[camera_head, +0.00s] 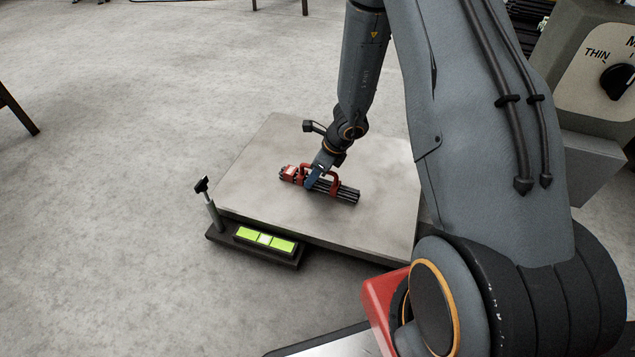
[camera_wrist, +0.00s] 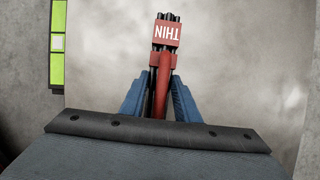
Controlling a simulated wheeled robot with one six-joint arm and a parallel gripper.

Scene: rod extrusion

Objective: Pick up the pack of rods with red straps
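The pack of rods (camera_head: 340,190) is a bundle of dark rods with red straps and a red handle. It lies at a slant on, or very close above, a flat grey platform (camera_head: 270,165). In the wrist view, a red strap (camera_wrist: 166,34) reads "THIN" upside down. My gripper (camera_head: 313,180) is over the middle of the pack, at its red handle. In the wrist view, the blue fingers of my gripper (camera_wrist: 161,92) stand close on both sides of the handle (camera_wrist: 162,78) and look shut on it. The pack's near end is hidden behind my gripper.
A dark base with a green and white panel (camera_head: 265,240) and an upright post (camera_head: 209,205) stands at the platform's front left. A grey box with a knob marked "THIN" (camera_head: 597,56) is at the upper right. The platform around the pack is clear.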

